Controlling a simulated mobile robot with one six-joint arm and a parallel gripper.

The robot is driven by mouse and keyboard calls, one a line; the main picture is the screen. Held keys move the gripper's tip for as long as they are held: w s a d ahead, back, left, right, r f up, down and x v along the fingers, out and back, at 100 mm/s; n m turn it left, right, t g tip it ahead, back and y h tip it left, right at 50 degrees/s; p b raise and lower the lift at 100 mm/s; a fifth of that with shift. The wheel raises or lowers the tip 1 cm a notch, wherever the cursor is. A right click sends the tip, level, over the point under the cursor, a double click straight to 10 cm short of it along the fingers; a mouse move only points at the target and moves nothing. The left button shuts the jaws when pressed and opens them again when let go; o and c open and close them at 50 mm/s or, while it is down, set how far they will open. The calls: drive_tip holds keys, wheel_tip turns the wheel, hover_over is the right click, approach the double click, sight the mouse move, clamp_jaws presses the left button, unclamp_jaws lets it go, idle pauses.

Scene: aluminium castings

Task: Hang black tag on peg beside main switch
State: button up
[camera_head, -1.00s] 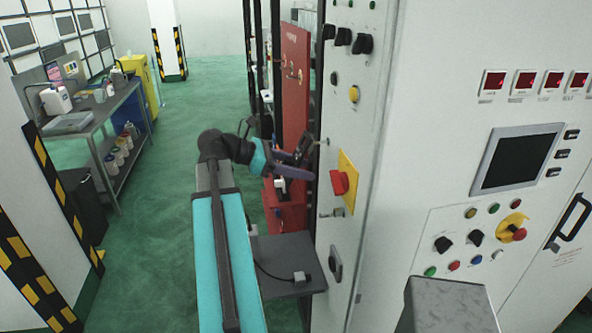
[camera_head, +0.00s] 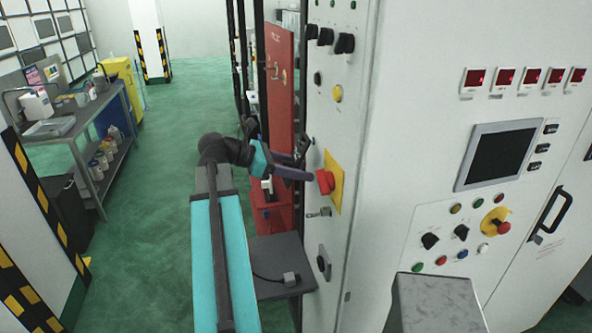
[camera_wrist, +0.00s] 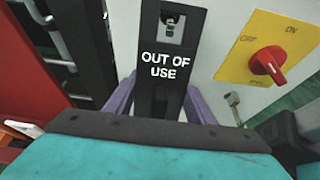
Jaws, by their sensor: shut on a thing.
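My gripper (camera_head: 296,168) is shut on the black tag (camera_wrist: 160,92), its purple fingers on either side. The tag reads "OUT OF USE" in white and faces the wrist camera. Its top has an opening with a small metal-looking part showing in it; I cannot tell whether the peg is through it. In the head view the tag (camera_head: 303,142) is small and dark, close to the cabinet panel. The main switch (camera_wrist: 268,62) is a red knob on a yellow plate, right of the tag; it also shows in the head view (camera_head: 325,181). The peg is not clearly visible.
The light cabinet (camera_head: 410,130) fills the right side, with knobs above the switch and a metal latch (camera_head: 319,212) below it. A grey shelf (camera_head: 278,262) juts out under my arm. A red panel (camera_head: 279,90) stands behind. Green floor is open to the left.

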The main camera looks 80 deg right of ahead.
drive_tip(key=shift+s+d+f, duration=0.1)
drive_tip(key=shift+s+f, duration=0.1)
drive_tip(key=shift+f, duration=0.05)
idle(0.6)
drive_tip(key=o, duration=1.1)
drive_tip(key=shift+w, duration=0.1)
drive_tip(key=shift+b+v, duration=2.3)
drive_tip(key=shift+v, duration=4.55)
